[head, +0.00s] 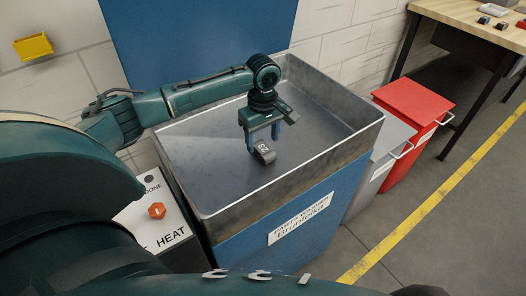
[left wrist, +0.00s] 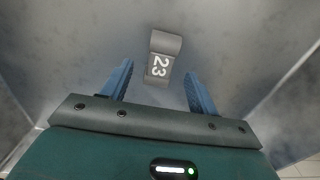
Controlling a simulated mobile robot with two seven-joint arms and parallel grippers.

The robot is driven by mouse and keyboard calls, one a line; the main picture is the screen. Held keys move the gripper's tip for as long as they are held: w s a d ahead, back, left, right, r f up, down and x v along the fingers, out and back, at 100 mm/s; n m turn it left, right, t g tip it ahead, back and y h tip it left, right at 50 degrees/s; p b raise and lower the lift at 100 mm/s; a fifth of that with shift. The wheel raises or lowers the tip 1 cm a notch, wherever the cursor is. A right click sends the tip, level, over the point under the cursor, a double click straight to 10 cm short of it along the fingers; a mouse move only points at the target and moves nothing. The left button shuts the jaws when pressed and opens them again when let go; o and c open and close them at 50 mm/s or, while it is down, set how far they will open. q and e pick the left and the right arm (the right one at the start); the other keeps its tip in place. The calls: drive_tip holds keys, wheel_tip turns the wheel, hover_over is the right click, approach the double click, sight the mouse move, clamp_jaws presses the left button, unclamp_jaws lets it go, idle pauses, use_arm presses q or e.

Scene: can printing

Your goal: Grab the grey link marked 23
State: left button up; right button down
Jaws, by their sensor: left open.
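The grey link marked 23 (head: 264,153) lies on the floor of the metal tray (head: 205,165), near its middle. In the left wrist view the link (left wrist: 165,45) shows its white 23, between and just beyond the fingertips. My left gripper (head: 263,140) points down into the tray, just above and beside the link. Its two blue fingers (left wrist: 159,80) are apart with nothing between them. My right gripper is in neither view.
The tray has raised walls and sits on a blue cabinet (head: 235,238). A panel with an orange knob (head: 157,211) stands at left. A grey bin (head: 388,145), a red bin (head: 412,105) and a wooden workbench (head: 470,22) stand at right. The tray floor around the link is clear.

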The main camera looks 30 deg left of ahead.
sight(263, 148)
use_arm(q)
wheel_tip(263, 148, down, 3)
drive_tip(key=shift+f, duration=0.2)
drive_tip(key=c, duration=1.2)
drive_tip(key=shift+o, duration=0.2)
drive_tip(key=shift+r, duration=0.15)
